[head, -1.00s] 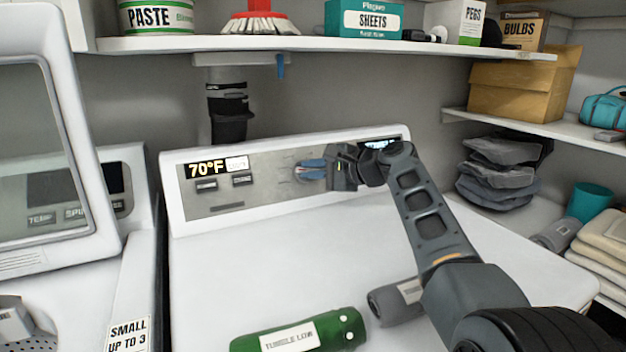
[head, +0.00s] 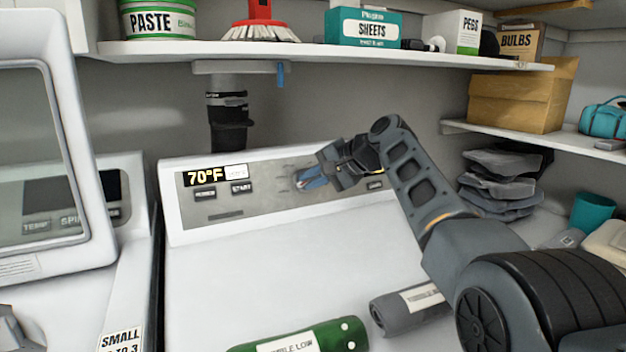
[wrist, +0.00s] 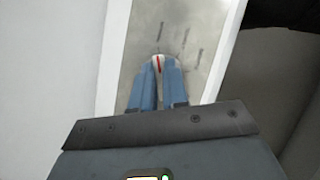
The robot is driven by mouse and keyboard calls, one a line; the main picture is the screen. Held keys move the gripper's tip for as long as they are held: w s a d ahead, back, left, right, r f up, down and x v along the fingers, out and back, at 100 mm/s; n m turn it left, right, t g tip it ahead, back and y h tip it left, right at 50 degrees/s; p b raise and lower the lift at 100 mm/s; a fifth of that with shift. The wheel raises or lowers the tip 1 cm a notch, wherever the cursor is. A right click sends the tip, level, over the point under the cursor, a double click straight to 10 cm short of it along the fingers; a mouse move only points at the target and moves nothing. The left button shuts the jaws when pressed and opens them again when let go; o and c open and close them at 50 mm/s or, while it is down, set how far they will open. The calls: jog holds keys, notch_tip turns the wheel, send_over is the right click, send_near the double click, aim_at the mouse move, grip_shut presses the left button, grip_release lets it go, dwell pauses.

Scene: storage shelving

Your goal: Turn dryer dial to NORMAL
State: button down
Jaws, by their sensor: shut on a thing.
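The dryer (head: 290,255) has a raised white back panel with a grey control strip (head: 258,200). The dial sits toward the right part of this strip. In the wrist view the dial (wrist: 158,62) shows as a pale knob with a red pointer line between my blue fingertips. My gripper (head: 306,178) is at the panel, shut on the dial, and tilted in the head view. In the wrist view my gripper (wrist: 158,72) has a finger on each side of the knob. Dark marks surround the dial, but their words are too small to read. The fingers hide most of the dial.
A green bottle (head: 300,340) and a grey cylinder (head: 408,304) lie on the dryer top. A loaded shelf (head: 330,54) runs above the panel. A washer with a raised lid (head: 85,150) stands at left. Folded grey cloths (head: 500,180) are at right.

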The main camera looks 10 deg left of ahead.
jog(key=shift+s+f, duration=0.1)
jog(key=shift+f, duration=0.1)
jog(key=c, duration=1.1)
grip_release()
jog(key=shift+r, duration=0.1)
jog(key=shift+c, duration=0.2)
jog(key=shift+r, duration=0.1)
jog(key=shift+d+r, duration=0.25)
jog(key=shift+d, duration=0.15)
jog(key=v, duration=0.6)
jog(key=shift+s+d+r, duration=0.15)
jog(key=shift+s+d, duration=0.05)
jog(key=shift+s, duration=0.05)
